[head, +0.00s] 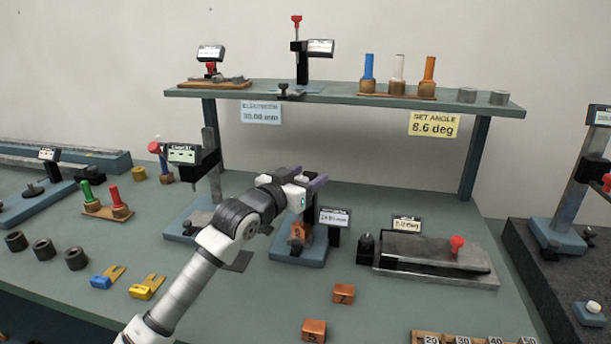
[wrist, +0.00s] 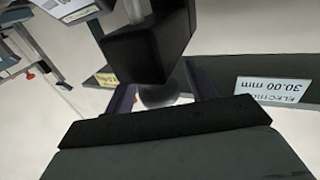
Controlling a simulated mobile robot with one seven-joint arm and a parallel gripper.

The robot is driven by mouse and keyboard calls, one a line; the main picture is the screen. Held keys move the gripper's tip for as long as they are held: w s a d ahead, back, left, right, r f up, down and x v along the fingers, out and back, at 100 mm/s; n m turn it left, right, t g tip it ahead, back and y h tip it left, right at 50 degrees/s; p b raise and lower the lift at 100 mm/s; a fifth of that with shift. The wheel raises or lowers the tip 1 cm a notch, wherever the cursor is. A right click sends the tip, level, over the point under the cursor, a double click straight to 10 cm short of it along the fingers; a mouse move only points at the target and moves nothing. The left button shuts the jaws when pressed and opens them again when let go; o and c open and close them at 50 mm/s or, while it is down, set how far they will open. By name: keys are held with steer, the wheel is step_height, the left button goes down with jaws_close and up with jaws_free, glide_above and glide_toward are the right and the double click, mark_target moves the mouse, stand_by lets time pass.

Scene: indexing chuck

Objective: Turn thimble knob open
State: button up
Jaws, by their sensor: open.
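My gripper (head: 312,182) is open in the head view, at the top of a bench gauge on a blue base (head: 284,252). The gauge has a small display (head: 335,217) at its right and a copper block (head: 297,233) on it. My gripper hides its top. In the wrist view, upside down, a large black housing (wrist: 150,45) is close in front of my two fingers. A dark rounded piece (wrist: 160,95), likely the thimble knob, shows between the fingers, partly hidden by the housing and gripper. I cannot tell whether the fingers touch it.
A raised shelf (head: 330,95) with gauges and colored-handled plugs stands behind my gripper. A stand gauge (head: 185,155) is to the left. A long fixture with a red knob (head: 457,242) is to the right. Two loose copper blocks (head: 343,293) lie in front.

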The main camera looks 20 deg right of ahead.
steer(key=shift+c, duration=0.4)
steer(key=c, duration=0.9)
steer(key=shift+f+t+b, duration=0.2)
steer(key=shift+t+b, duration=0.2)
steer(key=shift+b, duration=0.1)
